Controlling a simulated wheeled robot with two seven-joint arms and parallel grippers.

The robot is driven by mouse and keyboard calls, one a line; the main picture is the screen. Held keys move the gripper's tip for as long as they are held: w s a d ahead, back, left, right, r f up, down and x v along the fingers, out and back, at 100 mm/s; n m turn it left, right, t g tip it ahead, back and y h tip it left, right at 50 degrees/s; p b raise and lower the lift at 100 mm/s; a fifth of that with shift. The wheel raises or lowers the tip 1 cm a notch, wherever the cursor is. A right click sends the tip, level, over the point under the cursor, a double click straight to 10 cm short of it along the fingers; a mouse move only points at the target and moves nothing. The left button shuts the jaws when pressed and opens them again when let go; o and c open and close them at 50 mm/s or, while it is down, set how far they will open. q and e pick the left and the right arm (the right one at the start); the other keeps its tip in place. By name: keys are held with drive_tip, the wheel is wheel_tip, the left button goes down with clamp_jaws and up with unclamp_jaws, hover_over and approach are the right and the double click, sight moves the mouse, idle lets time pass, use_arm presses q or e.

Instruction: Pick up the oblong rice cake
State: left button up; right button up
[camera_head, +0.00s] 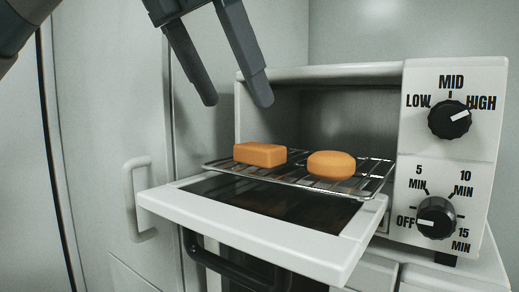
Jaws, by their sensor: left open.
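The oblong rice cake (260,154) is an orange-brown block lying on the left part of the toaster oven's wire rack (297,178). A round rice cake (331,164) of the same colour lies to its right on the rack, with a gap between them. My left gripper (238,102) comes in from the top left. Its two dark fingers are apart and point down, above and a little left of the oblong rice cake. Nothing is between the fingers. My right gripper is not in view.
The toaster oven's door (244,229) is folded down in front of the rack. The control panel with a temperature knob (450,119) and a timer knob (436,218) stands at the right. A cabinet handle (139,199) sticks out at the left.

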sight(257, 145)
use_arm(q)
drive_tip(key=shift+p+x, duration=0.3)
drive_tip(key=shift+x, duration=1.6)
drive_tip(key=shift+w+d+f+p, duration=0.15)
drive_tip(key=shift+d+f+p, duration=0.25)
drive_tip(key=shift+f+p, duration=0.25)
drive_tip(key=p+x, duration=0.1)
drive_tip(key=x, duration=0.2)
drive_tip(key=shift+r, duration=0.1)
drive_tip(key=shift+w+d+f, duration=0.1)
drive_tip(key=shift+w+f, duration=0.05)
drive_tip(key=shift+f, duration=0.2)
drive_tip(key=shift+c, duration=0.6)
drive_tip(key=c, duration=1.1)
